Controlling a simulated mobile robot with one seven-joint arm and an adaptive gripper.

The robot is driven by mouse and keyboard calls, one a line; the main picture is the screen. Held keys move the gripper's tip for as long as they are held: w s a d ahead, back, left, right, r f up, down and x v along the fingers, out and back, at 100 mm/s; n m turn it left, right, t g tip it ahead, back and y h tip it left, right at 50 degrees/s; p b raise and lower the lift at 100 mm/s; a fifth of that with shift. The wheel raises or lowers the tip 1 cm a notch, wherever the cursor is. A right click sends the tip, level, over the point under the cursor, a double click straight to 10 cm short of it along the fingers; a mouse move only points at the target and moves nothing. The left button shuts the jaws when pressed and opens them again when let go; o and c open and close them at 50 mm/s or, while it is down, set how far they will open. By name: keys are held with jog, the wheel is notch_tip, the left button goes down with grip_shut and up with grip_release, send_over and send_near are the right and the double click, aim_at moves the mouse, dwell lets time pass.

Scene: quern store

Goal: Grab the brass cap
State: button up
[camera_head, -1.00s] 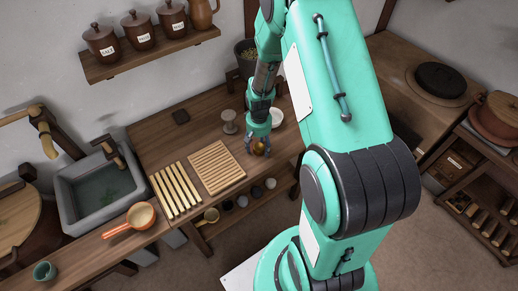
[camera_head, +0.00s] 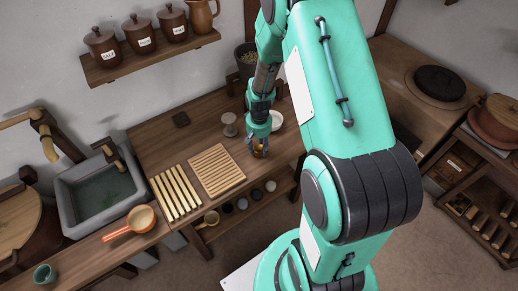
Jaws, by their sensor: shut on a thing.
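The brass cap (camera_head: 259,152) is a small golden-brown thing on the wooden counter (camera_head: 180,138), right of the slatted board. My gripper (camera_head: 258,149) points down at it with its fingers on either side and is shut on it. The fingers hide part of the cap. I cannot tell whether the cap touches the counter.
A wooden spool-shaped piece (camera_head: 229,124) and a white dish (camera_head: 276,120) stand close behind.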

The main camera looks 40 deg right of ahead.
notch_tip(320, 180, up, 3)
jog(key=shift+f+p, duration=0.1)
jog(key=shift+p, duration=0.3)
jog(key=s+a+p, duration=0.1)
jog(key=s+a, duration=0.1)
jog(key=s, duration=0.5)
jog(key=s+a+p, duration=0.1)
jog(key=s+a, duration=0.2)
jog(key=s, duration=0.5)
jog(key=shift+a+r, duration=0.15)
jog(key=shift+r, duration=0.3)
